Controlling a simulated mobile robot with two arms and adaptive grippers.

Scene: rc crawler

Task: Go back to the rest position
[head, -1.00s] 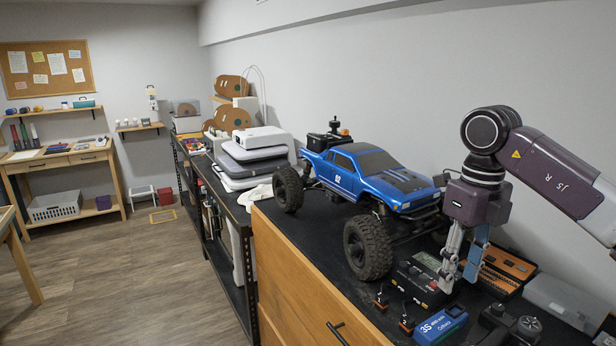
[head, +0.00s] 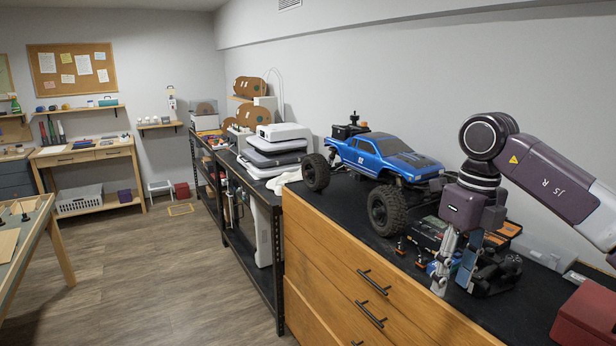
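My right gripper (head: 454,279) hangs fingers down at the right, over the front part of the black worktop (head: 335,205). Its two fingers are apart, and I see nothing held between them. The blue RC crawler (head: 385,157) with big black tires stands on the worktop, left of and behind my gripper. A black transmitter (head: 497,272) lies just right of the fingers, partly covered by them. My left gripper is not in view.
A wooden drawer cabinet (head: 335,265) with black handles carries the worktop. A red box (head: 590,318) is at the lower right. A printer (head: 280,133) stands on the black shelf behind. Wooden floor (head: 170,275) is free at the left; a table edge (head: 30,240) shows there.

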